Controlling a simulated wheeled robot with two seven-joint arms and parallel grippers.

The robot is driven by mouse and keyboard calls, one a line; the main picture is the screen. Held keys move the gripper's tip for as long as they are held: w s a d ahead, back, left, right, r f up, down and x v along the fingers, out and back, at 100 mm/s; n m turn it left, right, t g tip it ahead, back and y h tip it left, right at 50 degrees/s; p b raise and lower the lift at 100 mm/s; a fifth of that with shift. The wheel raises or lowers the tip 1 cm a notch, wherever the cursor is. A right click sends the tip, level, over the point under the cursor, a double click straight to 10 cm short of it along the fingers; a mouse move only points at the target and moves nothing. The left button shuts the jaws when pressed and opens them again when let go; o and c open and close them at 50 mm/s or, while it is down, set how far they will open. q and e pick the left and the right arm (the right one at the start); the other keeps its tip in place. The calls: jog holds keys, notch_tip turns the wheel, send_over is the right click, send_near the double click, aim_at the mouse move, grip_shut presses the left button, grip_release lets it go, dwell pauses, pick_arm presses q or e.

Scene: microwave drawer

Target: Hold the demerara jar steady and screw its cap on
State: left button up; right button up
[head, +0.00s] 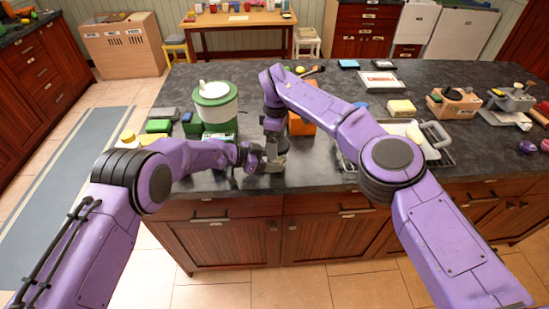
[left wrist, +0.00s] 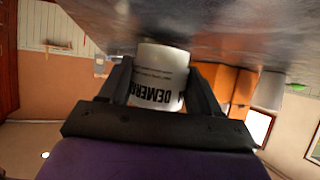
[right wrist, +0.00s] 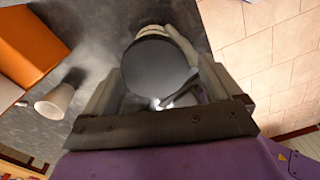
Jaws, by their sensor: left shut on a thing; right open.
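The white demerara jar (left wrist: 158,78) is between the fingers of my left gripper (head: 253,158), which is shut on it; its printed label appears upside down in the left wrist view. The dark grey round cap (right wrist: 158,70) shows face-on in the right wrist view, over the jar. My right gripper (head: 273,158) points down from above, open, with its fingers on either side of the cap. I cannot tell whether the fingers touch the cap or how far the cap is seated. In the head view the grippers hide most of the jar.
A green and white container (head: 215,103) stands left of the grippers. An orange box (head: 300,124) is just behind them. A small white cup (right wrist: 55,101) is near the orange box. A tray (head: 436,157) lies to the right. The counter's front edge is close below the grippers.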

jog(key=shift+n, duration=0.4)
jog(key=c, duration=1)
jog(key=m, duration=0.3)
jog(key=shift+m, duration=0.4)
jog(key=m, duration=0.3)
jog(key=shift+s, duration=0.1)
jog(key=m, duration=0.7)
jog(key=shift+a, duration=0.1)
jog(key=o, duration=1)
